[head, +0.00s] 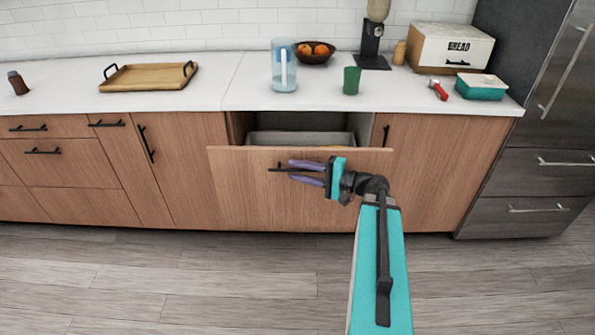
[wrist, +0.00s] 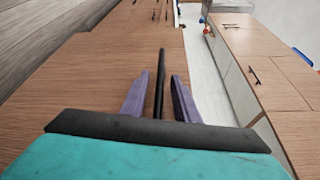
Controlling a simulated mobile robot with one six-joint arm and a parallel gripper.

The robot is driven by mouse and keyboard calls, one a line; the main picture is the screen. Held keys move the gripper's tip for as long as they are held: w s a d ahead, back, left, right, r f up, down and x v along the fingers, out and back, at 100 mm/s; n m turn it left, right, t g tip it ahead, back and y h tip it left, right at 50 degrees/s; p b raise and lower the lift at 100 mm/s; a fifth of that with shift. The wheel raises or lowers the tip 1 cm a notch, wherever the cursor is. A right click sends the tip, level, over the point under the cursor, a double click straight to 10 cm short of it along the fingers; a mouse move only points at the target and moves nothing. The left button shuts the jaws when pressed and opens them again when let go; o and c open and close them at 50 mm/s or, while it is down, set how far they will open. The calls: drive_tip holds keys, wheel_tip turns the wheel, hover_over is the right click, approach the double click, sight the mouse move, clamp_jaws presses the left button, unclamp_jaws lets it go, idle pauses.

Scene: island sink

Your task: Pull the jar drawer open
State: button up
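The jar drawer is pulled partly out from the counter; its wide wooden front (head: 245,195) stands forward and its inside shows behind the top edge. Its black bar handle (head: 277,168) also shows in the wrist view (wrist: 160,80). My gripper (head: 292,171) is at the handle, reaching in from the right. In the wrist view, its two purple fingers (wrist: 160,96) lie on either side of the bar, apart, with a narrow gap on each side. No jars can be made out in the drawer.
A grey bin (head: 290,137) shows inside the opening. A blue pitcher (head: 283,75) and a green cup (head: 351,80) stand on the white counter above. A closed cabinet door (head: 430,165) adjoins on the right. The floor (head: 200,270) in front is clear.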

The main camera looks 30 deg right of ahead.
drive_tip(key=b+v, duration=0.1)
drive_tip(key=v, duration=1.2)
drive_tip(key=shift+s, duration=0.1)
idle(0.4)
